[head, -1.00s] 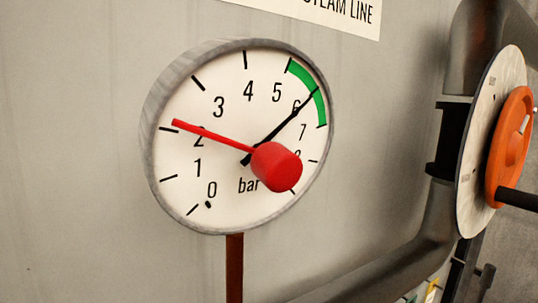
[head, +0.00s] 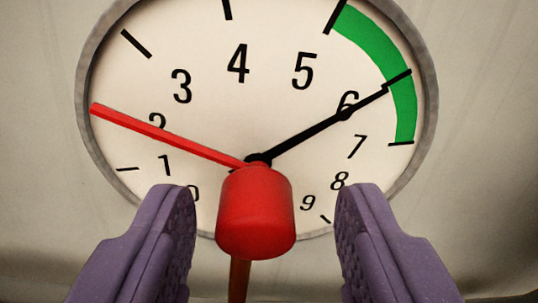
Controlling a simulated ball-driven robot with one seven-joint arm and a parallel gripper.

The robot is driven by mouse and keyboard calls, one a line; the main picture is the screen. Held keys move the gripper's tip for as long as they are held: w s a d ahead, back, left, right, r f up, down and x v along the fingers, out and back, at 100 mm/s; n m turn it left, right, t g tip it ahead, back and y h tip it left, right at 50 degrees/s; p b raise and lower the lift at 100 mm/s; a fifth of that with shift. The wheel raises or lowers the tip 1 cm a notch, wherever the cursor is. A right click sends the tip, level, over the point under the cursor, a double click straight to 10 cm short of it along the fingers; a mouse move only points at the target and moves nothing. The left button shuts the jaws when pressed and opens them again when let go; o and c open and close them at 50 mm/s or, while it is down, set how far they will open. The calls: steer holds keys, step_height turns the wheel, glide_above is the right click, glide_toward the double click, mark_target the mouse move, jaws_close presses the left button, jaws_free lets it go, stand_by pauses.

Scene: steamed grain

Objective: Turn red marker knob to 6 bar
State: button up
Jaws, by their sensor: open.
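The pressure gauge (head: 205,35) has a white face and fills most of the view. Its red marker knob (head: 255,215) stands out from the centre. The red marker pointer (head: 165,134) points left, close to the 2. The black needle (head: 310,137) points at the 6 mark. My gripper (head: 268,215) is open, with one purple finger to the left of the knob and one to the right. There is a gap on both sides and neither finger looks to be touching the knob.
A green band (head: 378,58) lies on the upper right of the dial. A brown post (head: 240,275) shows below the gauge. Plain grey wall (head: 490,120) surrounds it, with no obstacle beside the gauge.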

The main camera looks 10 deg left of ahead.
steer(key=shift+w+a, duration=0.3)
jaws_close()
